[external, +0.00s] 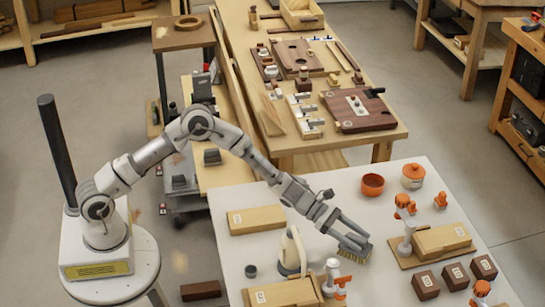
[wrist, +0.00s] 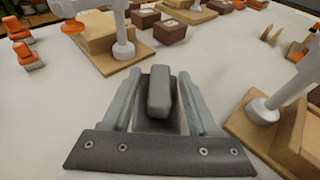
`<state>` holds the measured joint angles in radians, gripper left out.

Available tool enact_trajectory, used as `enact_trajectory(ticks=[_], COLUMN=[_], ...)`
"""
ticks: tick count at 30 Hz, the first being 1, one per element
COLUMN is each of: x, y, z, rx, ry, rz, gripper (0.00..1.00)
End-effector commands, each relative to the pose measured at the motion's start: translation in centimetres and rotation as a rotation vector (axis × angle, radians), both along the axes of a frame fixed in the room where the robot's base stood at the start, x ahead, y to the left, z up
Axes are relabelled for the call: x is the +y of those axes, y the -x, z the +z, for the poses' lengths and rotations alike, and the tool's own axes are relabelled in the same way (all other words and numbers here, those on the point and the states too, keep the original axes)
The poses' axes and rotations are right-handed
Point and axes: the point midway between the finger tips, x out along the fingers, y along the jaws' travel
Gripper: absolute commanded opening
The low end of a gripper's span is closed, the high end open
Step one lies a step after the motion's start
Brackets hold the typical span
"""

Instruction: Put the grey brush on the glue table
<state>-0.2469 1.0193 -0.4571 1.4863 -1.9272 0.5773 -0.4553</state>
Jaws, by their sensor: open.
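The grey brush (external: 352,249) stands on the white-topped table (external: 240,250), bristles down. In the wrist view its grey handle (wrist: 160,92) lies between the two fingers. My gripper (external: 348,230) is open, reaching down at the brush from the left, with a finger on each side of the handle. In the wrist view the gripper (wrist: 160,100) shows gaps beside the handle, though I cannot tell whether a finger touches it. The bristles are hidden in the wrist view. No label shows which table is the glue table.
A cream bottle (external: 291,250) stands left of the brush. An orange-topped clamp on a wooden board (external: 440,242) is to the right, and another clamp (external: 333,278) is in front. Dark wooden blocks (external: 455,277) sit at right. A wooden workbench (external: 380,135) with tools stands behind.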

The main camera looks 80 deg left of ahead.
Motion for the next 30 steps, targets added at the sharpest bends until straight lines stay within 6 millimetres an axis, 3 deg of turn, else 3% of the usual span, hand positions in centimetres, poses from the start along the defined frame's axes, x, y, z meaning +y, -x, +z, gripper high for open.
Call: enact_trajectory(ticks=[18,30], x=[7.5,8.1], y=[7.3,8.1], z=[3.3,3.5], rx=[0.0,0.0], ry=[-0.001,0.0], rz=[0.002,0.0], gripper=[0.6,0.6])
